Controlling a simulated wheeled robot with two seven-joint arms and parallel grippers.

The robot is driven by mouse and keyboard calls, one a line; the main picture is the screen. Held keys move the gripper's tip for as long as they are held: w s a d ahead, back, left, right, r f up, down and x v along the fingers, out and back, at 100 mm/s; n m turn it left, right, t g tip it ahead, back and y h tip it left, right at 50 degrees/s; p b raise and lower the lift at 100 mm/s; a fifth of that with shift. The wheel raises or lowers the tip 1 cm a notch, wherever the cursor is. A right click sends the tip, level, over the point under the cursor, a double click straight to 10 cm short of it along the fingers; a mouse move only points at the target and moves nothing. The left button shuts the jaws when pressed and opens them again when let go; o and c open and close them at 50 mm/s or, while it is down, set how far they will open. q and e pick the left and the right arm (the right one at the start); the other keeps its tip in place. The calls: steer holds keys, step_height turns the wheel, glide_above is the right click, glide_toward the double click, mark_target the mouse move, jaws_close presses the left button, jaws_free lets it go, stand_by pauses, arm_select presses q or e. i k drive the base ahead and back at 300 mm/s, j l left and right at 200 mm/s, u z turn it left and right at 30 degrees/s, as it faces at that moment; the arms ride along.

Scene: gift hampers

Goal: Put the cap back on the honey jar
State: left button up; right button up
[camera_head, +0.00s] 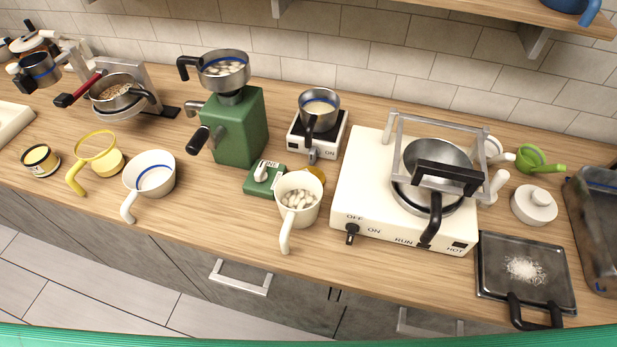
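I cannot make out a clearly marked honey jar. A small low jar (41,160) with a yellow top and a dark label stands at the far left of the counter; whether it is the honey jar, or whether its yellow top is a cap or its contents, I cannot tell. A gold-brown round piece (318,174), partly hidden behind a white mug, might be a cap, but I cannot tell. Neither of my grippers is in view.
A yellow-handled cup (101,151), white cup (151,176), mug of pale pieces (298,201), green grinder (239,130) and small scale (334,143) crowd the wooden counter. A white stove (373,189) holds a pot. A dark tray (498,259) with white grains lies at right.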

mark_target(37, 156)
steer(key=u, duration=1.7)
steer(key=k, duration=0.1)
